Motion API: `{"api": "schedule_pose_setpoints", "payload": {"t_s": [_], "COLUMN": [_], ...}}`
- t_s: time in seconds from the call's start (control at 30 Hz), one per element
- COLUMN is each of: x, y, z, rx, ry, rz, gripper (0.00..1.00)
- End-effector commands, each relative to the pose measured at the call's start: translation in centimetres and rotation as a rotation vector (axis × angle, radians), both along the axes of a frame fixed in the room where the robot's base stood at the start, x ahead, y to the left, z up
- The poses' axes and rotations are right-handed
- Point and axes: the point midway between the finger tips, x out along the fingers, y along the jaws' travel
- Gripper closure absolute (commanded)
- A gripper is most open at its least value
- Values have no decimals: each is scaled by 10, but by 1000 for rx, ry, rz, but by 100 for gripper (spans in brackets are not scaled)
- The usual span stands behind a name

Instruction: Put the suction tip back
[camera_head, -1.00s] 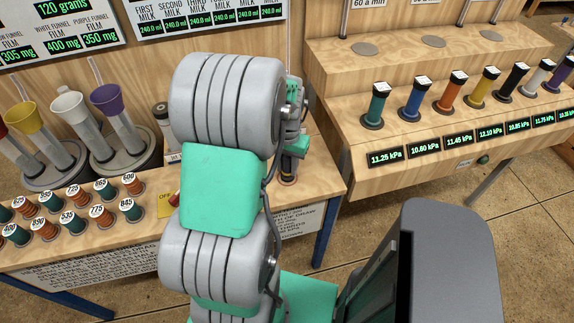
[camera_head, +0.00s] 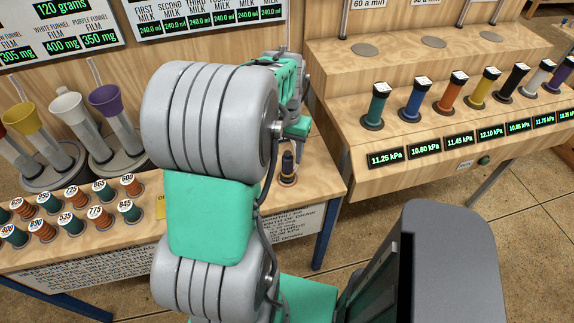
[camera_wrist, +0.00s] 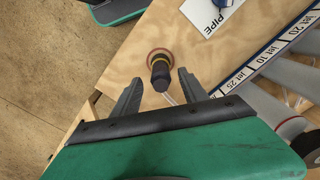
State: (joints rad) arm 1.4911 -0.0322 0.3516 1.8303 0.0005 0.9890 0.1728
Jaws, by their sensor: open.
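A small dark suction tip (camera_wrist: 160,70) with a yellow band stands in a round copper-coloured ring on the wooden table, in the wrist view. It also shows at the right end of the left table in the head view (camera_head: 288,167). A thin pale stem runs from it toward my gripper (camera_wrist: 158,76). My gripper is open, with one finger on each side of the tip in the picture. The fingers appear apart from it, and I cannot tell their exact height above it. In the head view my arm hides most of the gripper.
A "PIPE" label (camera_wrist: 208,14) lies near the tip, and jet labels (camera_wrist: 262,58) run beside grey tubes. Coloured cylinders (camera_head: 412,104) stand on the right bench. Numbered spools (camera_head: 72,223) and funnels (camera_head: 68,108) are on the left table. Floor separates the tables.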

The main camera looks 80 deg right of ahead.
Motion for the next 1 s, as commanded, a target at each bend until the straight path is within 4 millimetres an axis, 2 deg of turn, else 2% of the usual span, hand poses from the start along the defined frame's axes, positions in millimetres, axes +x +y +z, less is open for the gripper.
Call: {"api": "schedule_pose_setpoints", "payload": {"t_s": [0.1, 0.2, 0.4, 0.47, 0.57, 0.6, 0.67, 0.7, 0.77, 0.8, 0.87, 0.9, 1.0], "x": [0, 0, 4, 19, 69, 97, 140, 167, 201, 220, 243, 254, 264], "y": [-1, 0, 2, 6, 27, 42, 73, 97, 138, 168, 216, 249, 324], "z": [27, 44, 55, 57, 62, 65, 69, 72, 74, 75, 76, 76, 73], "rx": [-4, -1, 0, -7, -33, -48, -74, -92, -118, -136, -162, -178, -213], "ry": [-1, 0, 0, -1, -5, -10, -19, -28, -43, -57, -80, -98, -148], "rz": [0, 0, 11, 51, 202, 291, 440, 546, 707, 817, 985, 1097, 1355], "gripper": [49, 49, 49, 49, 49, 49, 49, 49, 49, 49, 49, 49, 49]}}
